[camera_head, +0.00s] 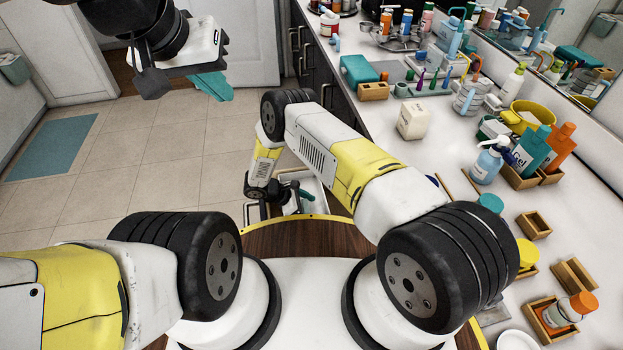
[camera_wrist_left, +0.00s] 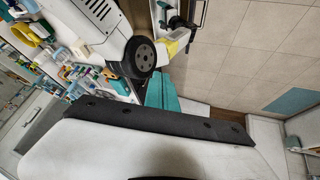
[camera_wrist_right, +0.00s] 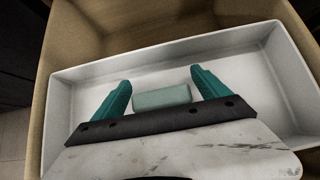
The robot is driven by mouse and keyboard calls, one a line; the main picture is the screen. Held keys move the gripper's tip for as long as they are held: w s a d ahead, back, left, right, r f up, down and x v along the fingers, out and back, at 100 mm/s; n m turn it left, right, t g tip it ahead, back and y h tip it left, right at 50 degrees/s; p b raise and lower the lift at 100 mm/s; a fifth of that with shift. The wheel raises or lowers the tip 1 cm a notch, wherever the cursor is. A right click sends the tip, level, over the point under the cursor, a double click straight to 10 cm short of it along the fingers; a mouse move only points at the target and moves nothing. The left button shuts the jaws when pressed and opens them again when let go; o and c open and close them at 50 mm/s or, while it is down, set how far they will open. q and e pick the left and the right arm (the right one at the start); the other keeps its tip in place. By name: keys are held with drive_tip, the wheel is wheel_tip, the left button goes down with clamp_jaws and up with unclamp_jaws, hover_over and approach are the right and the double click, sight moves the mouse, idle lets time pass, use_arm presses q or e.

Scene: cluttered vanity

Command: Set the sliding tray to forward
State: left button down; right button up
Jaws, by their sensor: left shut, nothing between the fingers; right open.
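The white sliding tray (camera_wrist_right: 70,90) sits inside an open wooden drawer (camera_wrist_right: 150,20) in the right wrist view. A pale green block (camera_wrist_right: 162,97) shows in the tray. My right gripper (camera_wrist_right: 160,80) is open over the tray, with its teal fingers either side of the block; I cannot tell whether they touch anything. In the head view the tray (camera_head: 318,188) is small and partly hidden by my right arm and gripper (camera_head: 290,198). My left gripper (camera_head: 212,86) is shut and empty, raised at the upper left. It also shows in the left wrist view (camera_wrist_left: 160,88).
The white counter (camera_head: 410,150) on the right is crowded with bottles, small wooden boxes and a white jar (camera_head: 413,121). Dark cabinet fronts (camera_head: 318,70) stand below it. The tiled floor (camera_head: 150,160) at the left is clear, apart from a blue mat (camera_head: 52,147).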

sight(305, 206)
drive_tip(key=v, duration=0.7)
drive_tip(key=shift+a+r, duration=0.25)
drive_tip(key=shift+a, duration=0.05)
